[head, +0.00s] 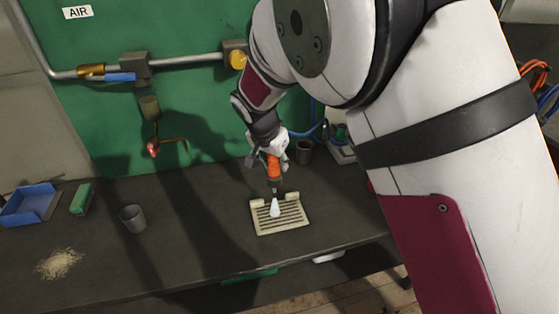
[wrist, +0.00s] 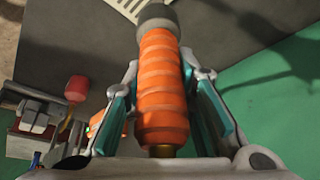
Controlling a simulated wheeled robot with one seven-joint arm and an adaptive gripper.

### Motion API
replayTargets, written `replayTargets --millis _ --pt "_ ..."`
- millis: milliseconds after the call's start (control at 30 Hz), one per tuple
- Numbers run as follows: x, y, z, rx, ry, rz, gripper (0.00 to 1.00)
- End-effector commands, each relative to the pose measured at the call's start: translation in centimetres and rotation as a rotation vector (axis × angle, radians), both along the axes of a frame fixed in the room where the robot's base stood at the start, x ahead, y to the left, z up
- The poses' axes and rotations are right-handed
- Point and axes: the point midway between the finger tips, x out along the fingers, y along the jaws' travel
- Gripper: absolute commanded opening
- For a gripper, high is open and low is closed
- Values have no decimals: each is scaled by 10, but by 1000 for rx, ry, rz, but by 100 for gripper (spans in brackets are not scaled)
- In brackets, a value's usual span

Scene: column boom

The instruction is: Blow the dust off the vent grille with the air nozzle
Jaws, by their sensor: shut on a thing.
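My gripper (head: 272,155) is shut on the orange ribbed handle of the air nozzle (head: 273,167) and holds it tip down. In the wrist view the nozzle (wrist: 162,85) lies between both fingers (wrist: 160,95), with a dark grey collar at its far end. The cream vent grille (head: 290,222) with dark slots lies flat on the dark bench below the nozzle. A white puff or tip shows under the nozzle, over the grille's slots; I cannot tell which it is. A corner of the grille (wrist: 128,8) shows at the top of the wrist view.
On the bench (head: 185,235) are a blue tray (head: 30,203), a green block (head: 82,198), a grey cup (head: 133,217) and a pile of pale grains (head: 59,263). Another dark cup (head: 304,152) stands behind the grille. Pipes with a blue valve handle (head: 120,77) run along the green wall.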

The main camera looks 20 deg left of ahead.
Motion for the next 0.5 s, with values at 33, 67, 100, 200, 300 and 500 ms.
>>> replayTargets --millis 33,67,100,200,300,500 --pt "-2 3 1 0 -1 1 0" --pt "-2 4 1 0 -1 1 0" --pt "-3 5 1 0 0 1 0" --pt "-6 9 0 0 0 0 0" --pt "-8 12 0 0 0 0 0" --pt "-13 21 1 2 -1 1 0"
